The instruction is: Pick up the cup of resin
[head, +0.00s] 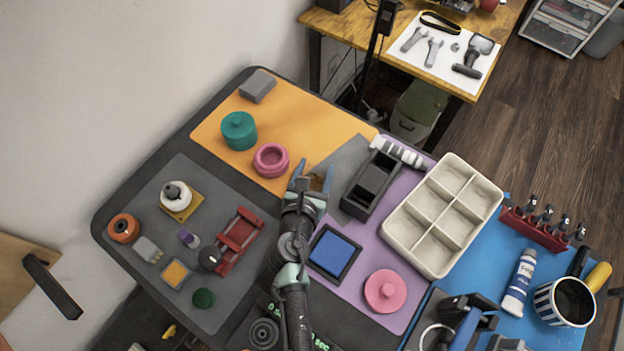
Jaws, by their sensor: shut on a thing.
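My gripper (312,179) is in the middle of the head view, over the border between the orange mat and the grey patch. It is shut on a small amber-brown thing (321,179), seemingly the cup of resin. Only a little of it shows beside the fingers. The gripper and wrist hide the rest, so I cannot tell its full shape or whether it touches the table. A pink round pot (271,160) stands just left of the gripper, apart from it.
A teal lidded pot (239,131) and a grey block (257,86) are at the upper left. A dark tray (371,186) is close on the right, with a cream compartment tray (395,228) beyond it. A blue pad (334,253) and a pink lidded pot (385,291) lie nearer.

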